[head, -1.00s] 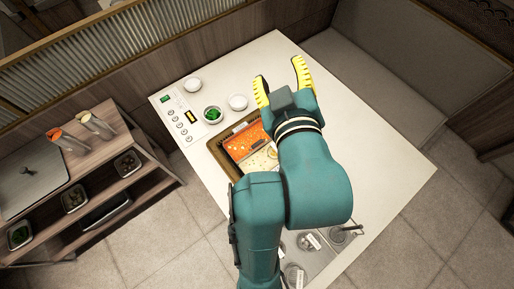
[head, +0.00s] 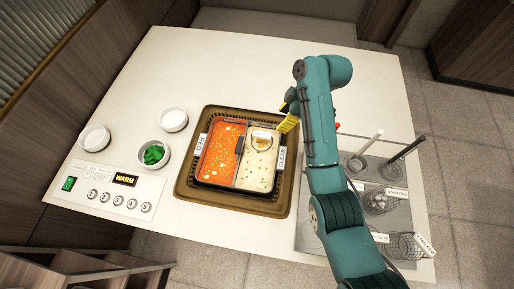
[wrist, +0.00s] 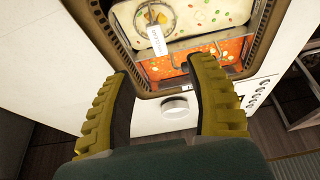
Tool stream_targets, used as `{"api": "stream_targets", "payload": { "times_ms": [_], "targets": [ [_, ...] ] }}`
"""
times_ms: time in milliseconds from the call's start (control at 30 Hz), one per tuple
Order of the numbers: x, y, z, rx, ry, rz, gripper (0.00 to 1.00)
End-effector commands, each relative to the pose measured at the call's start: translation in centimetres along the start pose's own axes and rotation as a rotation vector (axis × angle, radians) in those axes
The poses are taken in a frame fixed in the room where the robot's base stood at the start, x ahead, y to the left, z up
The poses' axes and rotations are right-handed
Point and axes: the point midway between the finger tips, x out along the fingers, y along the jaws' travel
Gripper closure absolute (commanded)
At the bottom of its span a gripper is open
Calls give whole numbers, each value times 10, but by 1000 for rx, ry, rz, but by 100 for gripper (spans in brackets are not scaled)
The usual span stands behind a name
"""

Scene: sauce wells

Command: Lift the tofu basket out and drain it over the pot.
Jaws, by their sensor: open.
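The pot (head: 237,187) has a red broth half (head: 220,150) on the left and a pale clear broth half (head: 257,172) on the right, split by a divider. A round wire basket (head: 262,141) sits in the clear half near its far end; it also shows in the wrist view (wrist: 155,17) with a white tag whose lettering I cannot read, so its being the tofu basket is not certain. My gripper (head: 287,116) is above the pot's far right corner. In the wrist view its yellow ribbed fingers (wrist: 160,70) are spread and empty, apart from the basket.
A tray (head: 309,235) at right holds several tagged wire baskets, with a white and a black handle rising. Two white bowls (head: 173,119) (head: 95,137) and a bowl of greens (head: 153,153) stand left. The control panel (head: 110,190) reads WARM. The far counter is clear.

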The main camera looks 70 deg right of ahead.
Motion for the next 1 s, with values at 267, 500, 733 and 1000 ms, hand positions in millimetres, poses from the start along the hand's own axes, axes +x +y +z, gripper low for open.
{"api": "stream_targets", "payload": {
  "times_ms": [267,500,733,1000],
  "targets": [
    [70,-1,0,-1,-3,-5,44],
    [100,0,-2,-2,-1,-2,44],
    [140,6,-7,-1,-3,-5,44],
    [149,7,-8,-1,-2,-2,44]
  ]
}}
